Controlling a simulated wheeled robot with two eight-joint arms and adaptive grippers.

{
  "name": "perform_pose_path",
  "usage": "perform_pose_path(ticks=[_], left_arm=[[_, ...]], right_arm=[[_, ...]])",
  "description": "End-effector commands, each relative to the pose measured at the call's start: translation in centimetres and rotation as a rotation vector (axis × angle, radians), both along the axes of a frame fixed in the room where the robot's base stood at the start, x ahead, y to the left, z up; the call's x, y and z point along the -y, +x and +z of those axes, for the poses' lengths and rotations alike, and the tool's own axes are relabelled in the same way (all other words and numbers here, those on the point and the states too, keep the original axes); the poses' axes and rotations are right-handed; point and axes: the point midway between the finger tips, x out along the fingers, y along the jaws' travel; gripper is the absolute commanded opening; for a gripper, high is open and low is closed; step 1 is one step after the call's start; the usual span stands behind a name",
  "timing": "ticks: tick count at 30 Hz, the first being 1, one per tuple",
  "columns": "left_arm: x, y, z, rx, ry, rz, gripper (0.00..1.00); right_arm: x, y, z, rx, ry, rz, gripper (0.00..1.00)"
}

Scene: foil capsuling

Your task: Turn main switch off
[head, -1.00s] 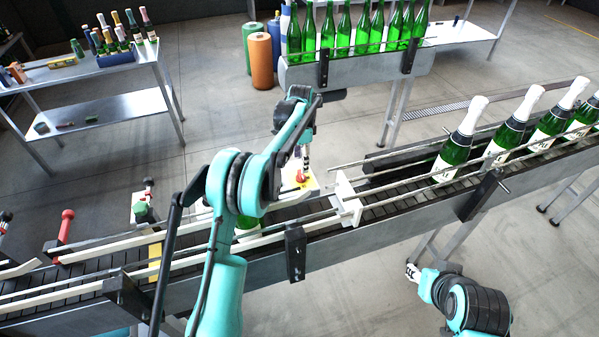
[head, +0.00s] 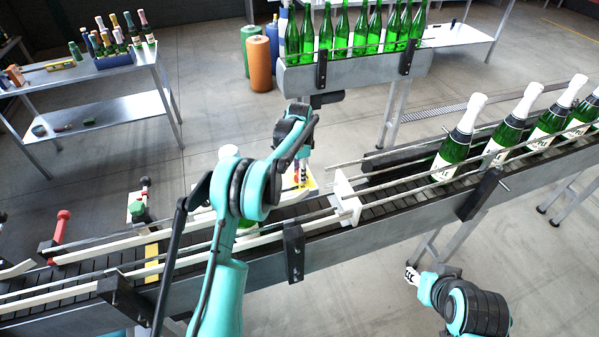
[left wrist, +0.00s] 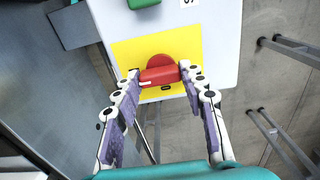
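The main switch, a red rotary handle (left wrist: 157,75) on a yellow plate (left wrist: 125,52), shows in the left wrist view. Its bar lies nearly level across the picture. My left gripper (left wrist: 160,72) has one fingertip at each end of the bar; I cannot tell whether they press on it. In the head view the left gripper (head: 301,170) is at the switch's yellow plate (head: 310,184), behind the conveyor's rail, and hides most of the switch. My right gripper (head: 412,275) is low at the right, apart from the conveyor; its fingers are too small to read.
A green button (left wrist: 143,3) is on the same panel. The conveyor (head: 390,203) crosses the view, with several foil-topped bottles (head: 457,140) at right. Another green button (head: 138,211) and a red-handled part (head: 62,228) are at left. Clear floor (head: 350,285) lies in front.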

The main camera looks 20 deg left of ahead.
Motion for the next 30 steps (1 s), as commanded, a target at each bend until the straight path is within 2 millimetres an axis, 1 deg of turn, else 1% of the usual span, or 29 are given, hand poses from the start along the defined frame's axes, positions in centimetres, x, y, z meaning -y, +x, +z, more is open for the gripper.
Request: perform_pose_path(ticks=[8,14,20,30], left_arm=[[-0.01,0.01,0.03,0.000,0.000,0.024,0.12],[0.01,0.04,0.05,0.001,0.001,0.112,0.12],[0.03,0.07,0.07,0.001,0.001,0.269,0.12],[0.06,0.13,0.08,0.001,0.001,0.593,0.12]], right_arm=[[0.00,0.00,0.05,0.000,0.000,0.000,0.40],[0.00,0.00,0.21,0.000,0.000,0.000,0.40],[0.00,0.00,0.46,0.000,0.000,0.000,0.40],[0.00,0.00,0.82,0.000,0.000,0.000,0.40]])
